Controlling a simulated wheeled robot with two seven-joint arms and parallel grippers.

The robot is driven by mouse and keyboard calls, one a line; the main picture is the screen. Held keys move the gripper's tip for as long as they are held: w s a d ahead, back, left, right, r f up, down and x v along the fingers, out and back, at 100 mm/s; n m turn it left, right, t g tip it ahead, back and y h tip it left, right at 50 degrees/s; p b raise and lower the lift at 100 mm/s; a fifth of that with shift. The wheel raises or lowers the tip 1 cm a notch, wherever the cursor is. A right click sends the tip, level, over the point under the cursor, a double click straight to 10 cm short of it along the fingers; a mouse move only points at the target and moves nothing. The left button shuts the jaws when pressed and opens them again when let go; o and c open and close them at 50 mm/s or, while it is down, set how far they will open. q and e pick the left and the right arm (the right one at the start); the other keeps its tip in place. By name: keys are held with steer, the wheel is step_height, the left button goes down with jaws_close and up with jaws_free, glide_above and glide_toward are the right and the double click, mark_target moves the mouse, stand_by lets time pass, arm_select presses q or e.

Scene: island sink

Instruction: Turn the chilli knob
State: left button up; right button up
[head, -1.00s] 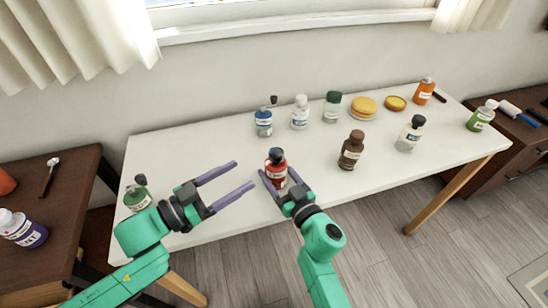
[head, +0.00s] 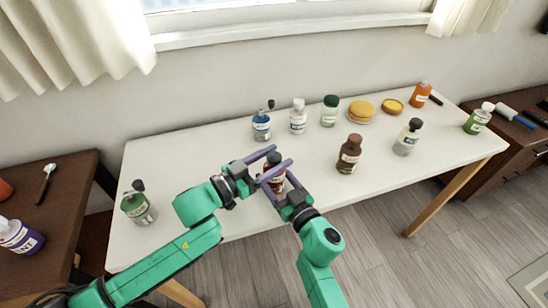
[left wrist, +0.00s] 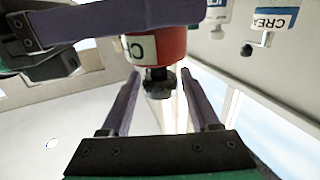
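The red bottle (head: 276,185) with a black knob on top stands at the table's front edge in the head view, partly behind my grippers. In the left wrist view the red bottle (left wrist: 170,45) appears upside down, with a white label starting with C. Its black knob (left wrist: 158,84) points down between my left fingers. My left gripper (head: 282,156) is open around the knob level, with a visible gap on each side. My right gripper (head: 275,183) has its fingers on either side of the bottle's body and appears shut on it; one finger crosses the left wrist view's top.
A blue-labelled bottle (head: 261,126), a white bottle (head: 298,117) and a dark-capped bottle (head: 330,111) stand behind. A brown bottle (head: 349,154) is to the right. A green bottle (head: 138,207) stands at the left end of the white table (head: 190,155).

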arm_select(q)
jaws_close()
steer(key=shift+s+d+m+g+h, duration=0.1)
steer(key=shift+m+g+h, duration=0.2)
steer(key=shift+m, duration=0.1)
steer(key=shift+r+m+g+h, duration=0.1)
steer(key=shift+m+g+h, duration=0.5)
steer(key=shift+g, duration=0.4)
steer(key=m+g, duration=0.1)
steer(key=m+g+h, duration=0.1)
steer(key=g, duration=0.1)
steer(key=shift+w+m, duration=0.2)
steer(key=shift+m, duration=0.1)
steer(key=shift+s+m+g+h, duration=0.1)
steer(key=shift+m+g+h, duration=0.35)
steer(key=shift+g, duration=0.65)
steer(key=shift+o, duration=2.2)
jaws_free()
